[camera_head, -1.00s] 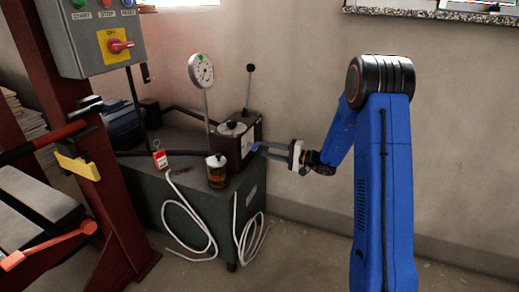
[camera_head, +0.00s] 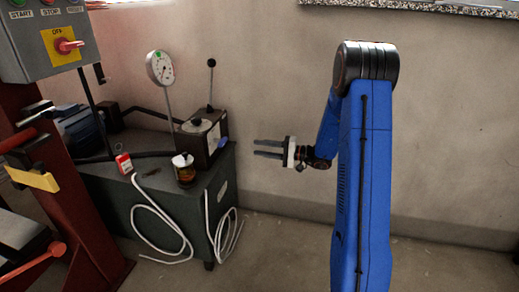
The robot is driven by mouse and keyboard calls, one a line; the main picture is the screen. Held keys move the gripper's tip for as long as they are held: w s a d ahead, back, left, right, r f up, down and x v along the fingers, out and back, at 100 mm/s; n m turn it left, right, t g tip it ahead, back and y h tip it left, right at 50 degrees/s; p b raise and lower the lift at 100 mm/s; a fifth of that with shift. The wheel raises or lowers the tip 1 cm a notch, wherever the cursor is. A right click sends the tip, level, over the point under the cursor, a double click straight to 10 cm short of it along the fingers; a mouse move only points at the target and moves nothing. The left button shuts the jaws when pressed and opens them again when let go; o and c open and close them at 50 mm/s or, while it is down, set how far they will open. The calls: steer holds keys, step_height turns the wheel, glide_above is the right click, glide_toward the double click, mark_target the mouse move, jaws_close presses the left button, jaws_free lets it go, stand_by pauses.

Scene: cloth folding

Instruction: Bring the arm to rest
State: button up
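My gripper (camera_head: 268,149) is at the end of my blue arm, near the middle of the picture. Its two dark fingers point left and stand apart with a gap between them. Nothing shows between them. In the picture it lies just right of the dark machine on the green cabinet, against the wall behind. No cloth is in view.
A green cabinet (camera_head: 222,190) carries a dark machine (camera_head: 203,140), a dial gauge (camera_head: 160,68), a jar (camera_head: 184,170) and a red tag (camera_head: 124,163). White cables (camera_head: 165,235) hang down its front. A red press frame (camera_head: 75,220) and control box (camera_head: 45,40) stand left. Floor at right is clear.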

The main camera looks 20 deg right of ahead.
steer(key=s+a+r+n+g+h, duration=0.1)
steer(key=s+a+r+n+g, duration=0.15)
steer(key=s+a, duration=0.4)
steer(key=s+a+r+n+g+h, duration=0.1)
steer(key=s+a+r+g+h, duration=0.2)
steer(key=s, duration=0.7)
steer(key=s+a+r+n+g, duration=0.2)
steer(key=s+a+r+g, duration=0.15)
steer(key=s+a, duration=0.35)
steer(key=s+d+t+h, duration=0.1)
steer(key=s+d+h, duration=0.4)
steer(key=s, duration=0.6)
steer(key=s+d+n+t+h, duration=0.1)
steer(key=s+d+h, duration=0.4)
steer(key=s, duration=0.6)
steer(key=shift+d+r+t+h, duration=0.15)
steer(key=shift+r+t+h, duration=0.2)
steer(key=shift+t, duration=0.25)
steer(key=shift+s+n, duration=0.1)
steer(key=shift+n, duration=0.15)
